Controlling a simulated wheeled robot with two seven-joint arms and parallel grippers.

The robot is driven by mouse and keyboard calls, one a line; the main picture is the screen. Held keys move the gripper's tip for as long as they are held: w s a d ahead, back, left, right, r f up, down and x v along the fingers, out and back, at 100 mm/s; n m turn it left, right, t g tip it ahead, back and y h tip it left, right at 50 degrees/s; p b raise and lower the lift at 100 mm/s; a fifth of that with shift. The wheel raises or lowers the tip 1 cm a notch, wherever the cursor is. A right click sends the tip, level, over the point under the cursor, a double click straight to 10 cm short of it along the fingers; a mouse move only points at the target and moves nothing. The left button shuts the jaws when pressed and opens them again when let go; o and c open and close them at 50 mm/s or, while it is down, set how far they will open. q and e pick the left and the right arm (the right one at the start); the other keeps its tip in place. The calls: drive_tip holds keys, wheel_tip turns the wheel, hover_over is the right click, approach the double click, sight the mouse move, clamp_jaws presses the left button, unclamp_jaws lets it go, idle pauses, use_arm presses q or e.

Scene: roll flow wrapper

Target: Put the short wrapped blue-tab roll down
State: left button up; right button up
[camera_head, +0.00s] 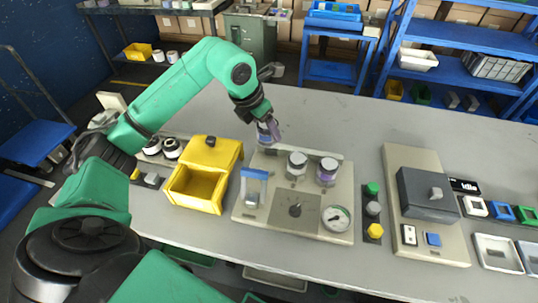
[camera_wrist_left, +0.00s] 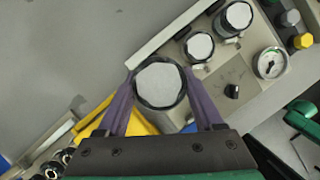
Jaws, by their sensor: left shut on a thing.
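My left gripper (camera_head: 270,134) is shut on a roll (camera_head: 264,133) and holds it upright at the back-left corner of the beige panel (camera_head: 222,208). In the left wrist view, the held roll (camera_wrist_left: 160,82) has a pale, faceted top with a dark rim, between the purple fingers of my left gripper (camera_wrist_left: 160,90). I cannot make out its tab, or whether its base touches anything. Two similar rolls stand on the panel to its right: a grey-banded one (camera_head: 297,166) and a purple-banded one (camera_head: 327,173). My right gripper is out of view.
A yellow open bin (camera_head: 195,188) stands left of the panel. The panel carries a blue-topped clear piece (camera_head: 254,186), a knob (camera_head: 295,210) and a gauge (camera_head: 336,218). A grey machine box (camera_head: 425,195) is at right. The table behind the panel is clear.

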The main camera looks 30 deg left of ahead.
use_arm(q)
wheel_tip(320, 180, down, 11)
drive_tip(key=shift+r+p, duration=0.15)
drive_tip(key=shift+p, duration=0.6)
drive_tip(key=shift+f+b, duration=0.3)
drive_tip(key=o, duration=1.5)
drive_tip(key=shift+r, duration=0.1)
drive_tip(key=shift+r+p, duration=0.25)
drive_tip(key=shift+p, duration=0.05)
drive_tip(key=b+v, duration=0.2)
drive_tip(key=v, duration=0.9)
drive_tip(key=shift+s+a+r, duration=0.1)
drive_tip(key=shift+s+r, duration=0.05)
drive_tip(key=shift+r, duration=0.2)
drive_tip(key=shift+f, duration=0.1)
